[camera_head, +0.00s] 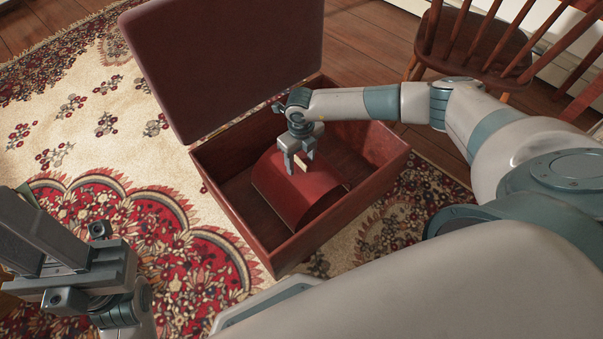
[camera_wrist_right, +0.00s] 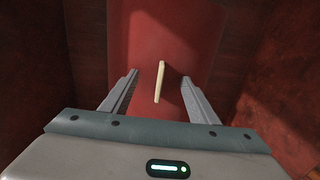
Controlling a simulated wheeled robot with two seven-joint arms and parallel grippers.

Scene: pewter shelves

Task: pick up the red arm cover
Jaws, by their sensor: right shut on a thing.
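The red arm cover (camera_head: 305,197) is a curved red sheet inside the open red box (camera_head: 237,222). It also fills the middle of the right wrist view (camera_wrist_right: 186,38). A thin cream strip (camera_wrist_right: 160,82) stands out on the cover between the fingers. My right gripper (camera_head: 299,168) points down into the box and is shut on the cover, with a finger on each side of the strip. The finger contact itself is hard to make out. My left gripper (camera_head: 55,245) is at the lower left, away from the box, and its jaw gap is unclear.
The box's padded lid (camera_head: 225,55) stands open at the back. Box walls surround the cover closely. A patterned rug (camera_head: 100,130) lies under and around the box. A wooden chair (camera_head: 480,45) stands at the upper right, behind my right arm.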

